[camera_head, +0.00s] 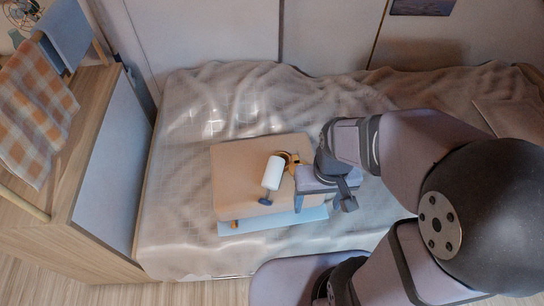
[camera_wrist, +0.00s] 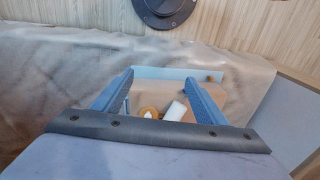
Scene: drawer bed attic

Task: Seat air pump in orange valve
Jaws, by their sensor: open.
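The white air pump (camera_head: 272,173) with a dark blue end lies on a tan slab (camera_head: 232,168) on the bed. It also shows in the wrist view (camera_wrist: 175,111), near the right finger. An orange ring-like part (camera_head: 290,158) is at the pump's upper end; it shows in the wrist view (camera_wrist: 148,112) between the fingers. A smaller orange piece (camera_head: 234,224) sits at the slab's lower left edge. I cannot tell which orange part is the valve. My gripper (camera_head: 298,184) is open and empty, just right of the pump, its fingers apart in the wrist view (camera_wrist: 158,77).
A light blue sheet (camera_head: 262,226) sticks out beneath the slab's front edge. The bed cover (camera_head: 185,120) is wrinkled but clear around it. A wooden cabinet (camera_head: 85,190) with a checked cloth (camera_head: 35,112) stands at left. A wall closes the back.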

